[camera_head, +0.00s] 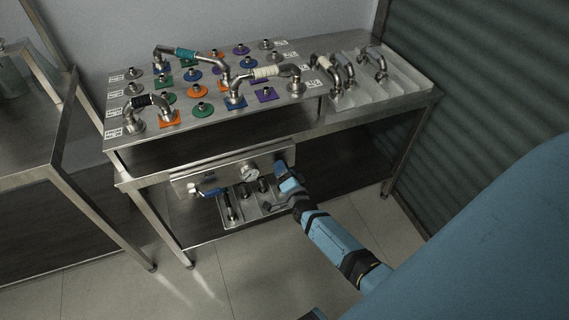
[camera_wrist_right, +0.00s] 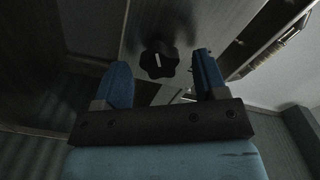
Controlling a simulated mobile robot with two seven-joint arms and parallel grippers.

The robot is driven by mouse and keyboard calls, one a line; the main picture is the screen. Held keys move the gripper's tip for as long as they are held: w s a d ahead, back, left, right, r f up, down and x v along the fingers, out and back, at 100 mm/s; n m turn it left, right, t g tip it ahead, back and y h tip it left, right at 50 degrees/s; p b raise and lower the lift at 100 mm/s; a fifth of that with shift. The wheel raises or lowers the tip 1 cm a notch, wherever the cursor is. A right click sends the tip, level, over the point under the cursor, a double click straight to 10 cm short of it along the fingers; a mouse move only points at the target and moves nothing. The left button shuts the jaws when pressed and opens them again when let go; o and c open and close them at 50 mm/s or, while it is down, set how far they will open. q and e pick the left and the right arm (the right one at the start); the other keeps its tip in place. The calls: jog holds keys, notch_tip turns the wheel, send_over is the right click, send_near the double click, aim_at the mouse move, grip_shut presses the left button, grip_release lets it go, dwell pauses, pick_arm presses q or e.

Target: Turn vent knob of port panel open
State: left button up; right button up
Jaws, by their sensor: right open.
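The port panel (camera_head: 222,172) is a metal strip on the front of the steel table, below its top. It bears a round white gauge (camera_head: 250,173) and a blue-handled lever (camera_head: 210,193). In the right wrist view the vent knob (camera_wrist_right: 160,64) is black and lobed, with a white line across its face. My right gripper (camera_head: 287,178) is at the panel's right end, and the knob is not clearly visible there in the head view. In the wrist view my open fingers (camera_wrist_right: 161,76) stand to either side of the knob, apart from it. My left gripper is not in view.
The table top (camera_head: 290,115) holds pipe pieces, coloured discs and squares, and trays at right. A tray with metal fittings (camera_head: 245,205) sits below the panel. Another steel table (camera_head: 30,130) stands at left, a ribbed dark wall (camera_head: 470,90) at right. The floor in front is clear.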

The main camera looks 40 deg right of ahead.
jog(key=v, duration=1.3)
jog(key=shift+p, duration=0.4)
jog(key=shift+s+a, duration=0.1)
